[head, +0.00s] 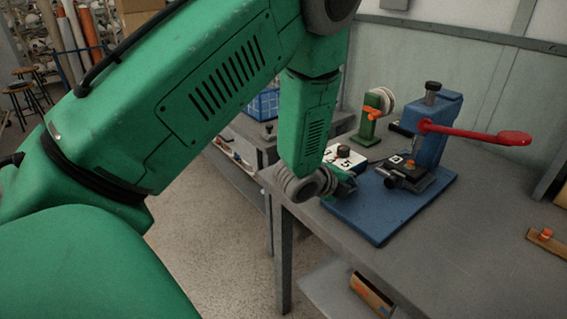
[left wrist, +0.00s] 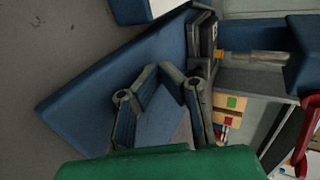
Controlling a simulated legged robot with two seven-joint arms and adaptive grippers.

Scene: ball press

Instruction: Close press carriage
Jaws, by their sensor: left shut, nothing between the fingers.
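The blue press (head: 428,130) stands on a blue base plate (head: 372,226) on the grey bench. Its red lever (head: 475,132) sticks out to the right. The dark press carriage (head: 418,182) is low at the front of the press, with an orange piece on top. In the left wrist view, the carriage (left wrist: 203,42) is beyond the fingertips, at the plate's edge. My left gripper (head: 350,186) is shut and empty, left of the carriage and apart from it in the head view. Its fingers (left wrist: 161,68) angle together over the plate. My right gripper is not in view.
A white numbered block (head: 337,164) with a dark knob lies behind my left gripper. A green stand with a reel (head: 373,118) is left of the press. A wooden piece (head: 545,246) lies at the right. The bench front (head: 440,255) is clear.

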